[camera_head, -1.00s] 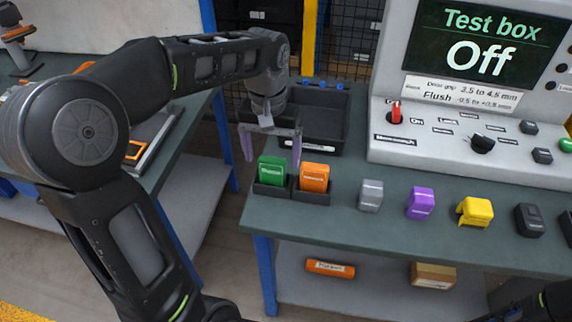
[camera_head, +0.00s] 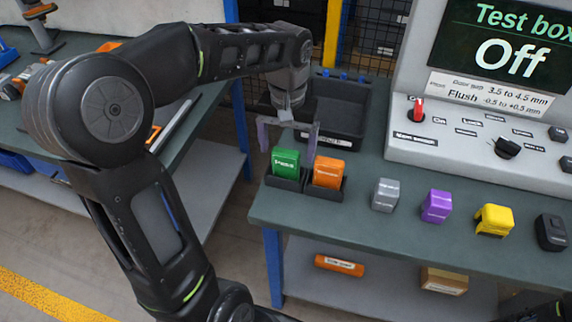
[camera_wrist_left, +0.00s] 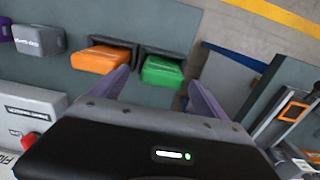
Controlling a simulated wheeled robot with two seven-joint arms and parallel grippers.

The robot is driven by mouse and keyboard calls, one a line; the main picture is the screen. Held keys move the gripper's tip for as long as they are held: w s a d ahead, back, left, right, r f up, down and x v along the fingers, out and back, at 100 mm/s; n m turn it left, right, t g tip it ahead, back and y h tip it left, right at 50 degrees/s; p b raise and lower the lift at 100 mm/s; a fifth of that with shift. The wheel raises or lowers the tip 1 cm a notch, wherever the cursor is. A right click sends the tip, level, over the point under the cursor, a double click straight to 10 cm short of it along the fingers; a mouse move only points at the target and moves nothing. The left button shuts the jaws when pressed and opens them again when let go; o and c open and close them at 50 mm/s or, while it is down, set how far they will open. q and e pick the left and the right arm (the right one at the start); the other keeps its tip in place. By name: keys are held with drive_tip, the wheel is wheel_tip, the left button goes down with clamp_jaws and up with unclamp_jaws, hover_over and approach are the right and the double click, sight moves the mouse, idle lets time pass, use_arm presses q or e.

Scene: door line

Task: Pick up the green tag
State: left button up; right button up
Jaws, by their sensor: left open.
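The green tag (camera_head: 286,162) stands upright in a small black holder (camera_head: 284,184) at the left end of the bench, beside the orange tag (camera_head: 328,172) in its own holder. My left gripper (camera_head: 287,145) is open and empty, with its purple fingers pointing down just above and behind the green tag. In the left wrist view, the green tag (camera_wrist_left: 163,71) lies beyond and between the two spread fingertips (camera_wrist_left: 155,82), and the orange tag (camera_wrist_left: 100,59) is outside the finger on the left. No contact with the tag is visible. My right gripper does not show.
A black bin (camera_head: 338,112) stands behind the holders. Grey (camera_head: 385,195), purple (camera_head: 436,206), yellow (camera_head: 494,220) and black (camera_head: 551,232) blocks stand in a row to the right. The test box (camera_head: 480,150) reads Off. An orange item (camera_head: 339,265) and a box (camera_head: 444,281) lie on the lower shelf.

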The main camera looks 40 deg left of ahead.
sight(286, 162)
use_arm(q)
drive_tip(key=f, duration=0.5)
drive_tip(key=shift+s+a+f+p, duration=0.1)
drive_tip(key=shift+s+p, duration=0.1)
drive_tip(key=shift+p, duration=0.2)
drive_tip(key=shift+c, duration=0.3)
drive_tip(key=c, duration=1.5)
